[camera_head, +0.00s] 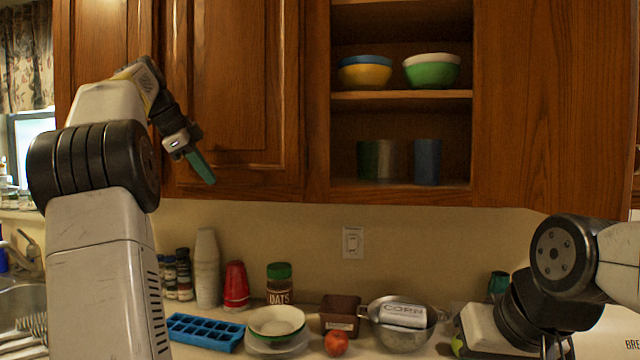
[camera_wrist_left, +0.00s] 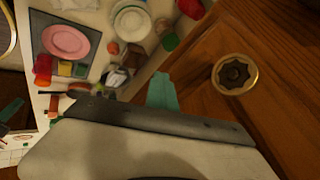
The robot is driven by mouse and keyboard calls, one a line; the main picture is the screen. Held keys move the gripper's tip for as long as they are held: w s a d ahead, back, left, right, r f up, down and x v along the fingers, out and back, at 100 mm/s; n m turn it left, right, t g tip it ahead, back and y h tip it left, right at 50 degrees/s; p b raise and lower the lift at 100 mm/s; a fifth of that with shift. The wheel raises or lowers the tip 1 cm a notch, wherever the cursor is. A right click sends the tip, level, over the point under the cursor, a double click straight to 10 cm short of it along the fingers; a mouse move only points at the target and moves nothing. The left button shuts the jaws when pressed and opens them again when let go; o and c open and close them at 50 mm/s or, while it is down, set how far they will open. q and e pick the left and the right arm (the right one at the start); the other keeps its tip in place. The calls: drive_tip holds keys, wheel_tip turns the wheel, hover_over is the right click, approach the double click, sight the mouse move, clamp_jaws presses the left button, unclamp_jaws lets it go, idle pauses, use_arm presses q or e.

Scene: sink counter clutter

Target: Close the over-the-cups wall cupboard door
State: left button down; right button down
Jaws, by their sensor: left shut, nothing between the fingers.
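The brown wooden wall cupboard door (camera_head: 235,80) hangs above the white cup stack (camera_head: 206,268) and red cup stack (camera_head: 236,285) in the head view. I cannot tell exactly how far it stands ajar. My left gripper (camera_head: 205,172) is in front of its lower part, its teal fingers shut and empty, pointing down and right. In the left wrist view the teal fingertips (camera_wrist_left: 162,92) are beside a wooden door face (camera_wrist_left: 285,95) with a round brass knob (camera_wrist_left: 235,73). Contact with the door cannot be told.
Open shelves (camera_head: 400,97) right of the door hold bowls and cups. Below, the counter carries a blue ice tray (camera_head: 205,332), an oats jar (camera_head: 279,285), plates, a brown box (camera_head: 340,314), a tomato (camera_head: 336,343) and a metal colander (camera_head: 402,338).

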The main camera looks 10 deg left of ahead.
use_arm(q)
drive_tip(key=shift+w+r, duration=0.1)
drive_tip(key=shift+w, duration=0.2)
drive_tip(key=v, duration=0.8)
drive_tip(key=shift+s, duration=0.15)
